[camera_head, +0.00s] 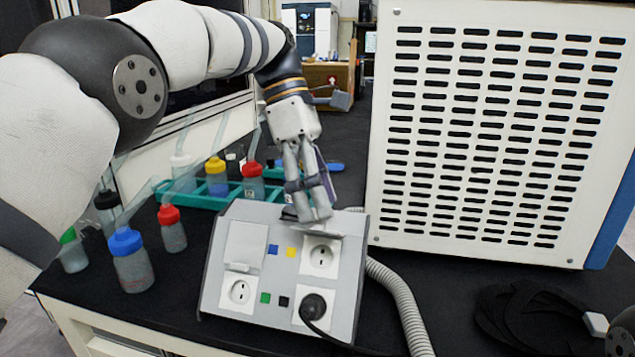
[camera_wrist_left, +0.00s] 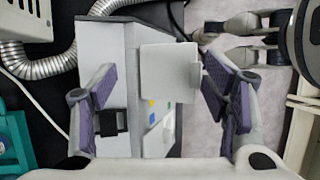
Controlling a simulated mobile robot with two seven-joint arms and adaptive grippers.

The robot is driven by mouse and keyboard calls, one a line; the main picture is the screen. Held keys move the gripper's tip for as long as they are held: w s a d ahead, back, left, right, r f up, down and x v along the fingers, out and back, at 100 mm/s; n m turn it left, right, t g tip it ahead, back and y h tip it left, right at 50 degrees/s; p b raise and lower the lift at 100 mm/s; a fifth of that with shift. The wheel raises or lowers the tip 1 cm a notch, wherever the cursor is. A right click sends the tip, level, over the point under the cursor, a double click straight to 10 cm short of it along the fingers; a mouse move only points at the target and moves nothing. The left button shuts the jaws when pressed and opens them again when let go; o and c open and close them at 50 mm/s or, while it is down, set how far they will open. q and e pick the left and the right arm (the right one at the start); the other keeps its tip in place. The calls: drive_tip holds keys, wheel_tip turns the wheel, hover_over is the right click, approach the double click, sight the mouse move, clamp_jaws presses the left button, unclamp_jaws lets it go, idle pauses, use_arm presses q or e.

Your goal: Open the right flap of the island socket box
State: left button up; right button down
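The grey island socket box (camera_head: 213,265) stands on the black bench. Its right flap (camera_head: 318,221) is raised, seen nearly edge-on in the head view, and the upper right socket (camera_head: 320,257) below it is uncovered. In the left wrist view the flap is a pale plate (camera_wrist_left: 168,72) standing out from the box (camera_wrist_left: 107,50). The left flap (camera_head: 245,243) lies shut. My left gripper (camera_head: 310,213) is over the raised flap. Its purple-padded fingers (camera_wrist_left: 160,105) are wide apart, with the flap between them; contact with the right-hand finger is unclear. My right gripper (camera_wrist_left: 225,40) shows sideways.
A black plug (camera_head: 314,306) sits in the lower right socket. A grey hose (camera_head: 400,300) runs beside the box. A large vented unit (camera_head: 480,130) stands right of it. Bottles, including a blue-capped one (camera_head: 130,265), and a green rack (camera_head: 195,198) are to the left.

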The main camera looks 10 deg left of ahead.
use_arm(q)
drive_tip(key=shift+w, duration=0.2)
drive_tip(key=shift+r, duration=0.25)
drive_tip(key=shift+c, duration=1.4)
use_arm(e)
drive_tip(key=shift+w+r, duration=0.1)
use_arm(q)
drive_tip(key=shift+s, duration=0.2)
drive_tip(key=shift+c, duration=0.7)
